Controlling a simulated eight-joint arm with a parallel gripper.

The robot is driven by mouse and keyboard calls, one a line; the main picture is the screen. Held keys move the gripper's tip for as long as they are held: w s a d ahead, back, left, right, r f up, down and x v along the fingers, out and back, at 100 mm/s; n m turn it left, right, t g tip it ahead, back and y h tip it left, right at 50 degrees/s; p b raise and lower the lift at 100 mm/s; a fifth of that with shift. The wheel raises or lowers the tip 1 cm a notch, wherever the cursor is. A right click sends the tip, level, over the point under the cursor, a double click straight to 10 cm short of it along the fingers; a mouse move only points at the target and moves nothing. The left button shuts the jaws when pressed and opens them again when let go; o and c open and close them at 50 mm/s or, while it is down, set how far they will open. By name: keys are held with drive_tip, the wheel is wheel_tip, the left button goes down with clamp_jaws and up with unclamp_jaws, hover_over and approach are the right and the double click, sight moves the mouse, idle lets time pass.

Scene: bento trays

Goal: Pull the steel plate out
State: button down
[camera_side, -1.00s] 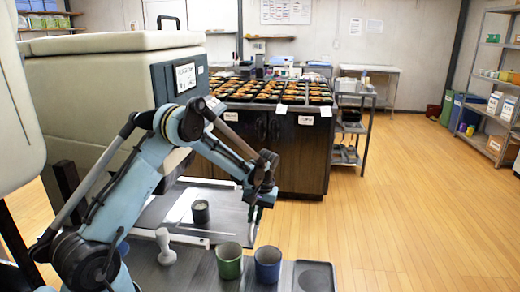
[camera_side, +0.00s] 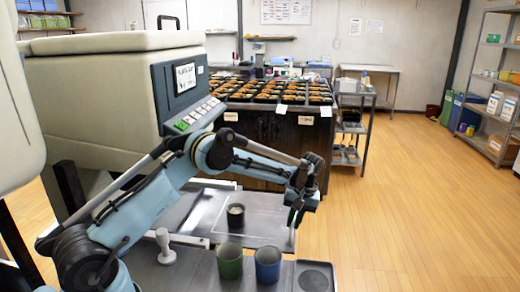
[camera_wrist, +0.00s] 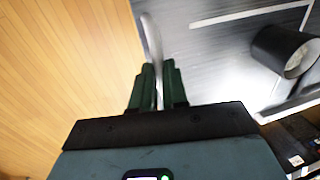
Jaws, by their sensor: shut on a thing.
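The steel plate (camera_side: 268,232) is a flat grey sheet sticking out from beneath the big beige machine in the side view. It fills the upper right of the wrist view (camera_wrist: 215,62). My gripper (camera_side: 294,218) is at its right end. In the wrist view my gripper's green fingers (camera_wrist: 157,85) are closed on a thin, pale, curved handle (camera_wrist: 152,38) at the plate's edge. A small dark cup (camera_side: 236,217) with pale contents stands upright on the plate, and it also shows in the wrist view (camera_wrist: 285,50).
A green cup (camera_side: 230,262) and a blue cup (camera_side: 267,264) stand on the near counter, left of a round dark recess (camera_side: 315,278). A white stamp-like tool (camera_side: 165,248) stands further left. A table of bento trays (camera_side: 270,90) is behind. Wooden floor lies open at right.

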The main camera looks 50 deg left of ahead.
drive_tip(key=c, duration=1.1)
unclamp_jaws()
drive_tip(key=shift+c, duration=0.2)
wheel_tip(320, 180, up, 12)
drive_tip(key=w+d, duration=0.1)
drive_tip(key=shift+w+d, duration=0.3)
drive_tip(key=shift+w, duration=0.05)
